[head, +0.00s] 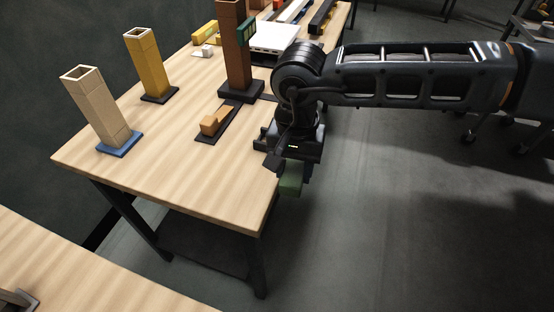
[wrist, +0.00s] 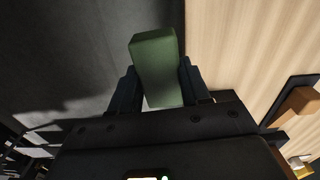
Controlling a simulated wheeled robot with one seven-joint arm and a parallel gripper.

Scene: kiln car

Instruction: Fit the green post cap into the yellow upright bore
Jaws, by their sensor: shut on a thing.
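My gripper (wrist: 156,85) is shut on the green post cap (wrist: 156,62), a block with its sides between the two fingers. In the head view the cap (head: 291,181) hangs below my gripper (head: 290,165), just off the right edge of the table. The yellow upright (head: 150,66) stands on a dark base at the left back of the table, well to the left of my gripper. Its open square top (head: 137,34) faces up; the inside of the bore is too small to make out.
A beige upright (head: 97,110) on a blue base and a brown upright (head: 235,50) on a dark base share the table (head: 190,180). An orange piece (head: 215,119) lies on a dark strip between them. A white box (head: 275,38) is at the back. The front of the table is clear.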

